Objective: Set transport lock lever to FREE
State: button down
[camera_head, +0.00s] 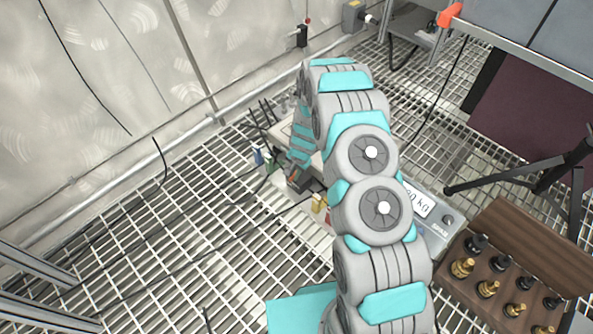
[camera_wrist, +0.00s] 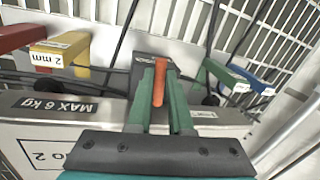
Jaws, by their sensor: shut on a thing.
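The transport lock lever (camera_wrist: 159,82) is a short orange-red bar on a dark block (camera_wrist: 150,64) in the wrist view. My gripper (camera_wrist: 161,88) has its two green fingers on either side of the lever and is shut on it. The block stands at the edge of a grey metal unit (camera_wrist: 110,120) with an upside-down "MAX 6 kg" label. In the head view my gripper (camera_head: 299,180) is small and low by the unit, and my arm covers much of it. No FREE marking can be read.
Yellow (camera_wrist: 62,52), red (camera_wrist: 20,37), blue (camera_wrist: 250,80) and green (camera_wrist: 222,76) tabs flank the lever. Dark cables cross the grating floor (camera_head: 190,240). A wooden case of weights (camera_head: 500,245), a kg display (camera_head: 417,202) and a black tripod (camera_head: 520,168) stand at right.

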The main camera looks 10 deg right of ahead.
jog(key=shift+w+a+m+p, duration=0.2)
jog(key=shift+a+m+p, duration=0.05)
jog(key=shift+m+p, duration=0.6)
jog(key=c, duration=0.8)
grip_release()
jog(key=shift+c, duration=0.2)
jog(key=shift+r, duration=0.1)
notch_tip(320, 180, up, 8)
jog(key=s, duration=0.1)
jog(key=shift+d+f, duration=0.25)
jog(key=shift+d, duration=0.2)
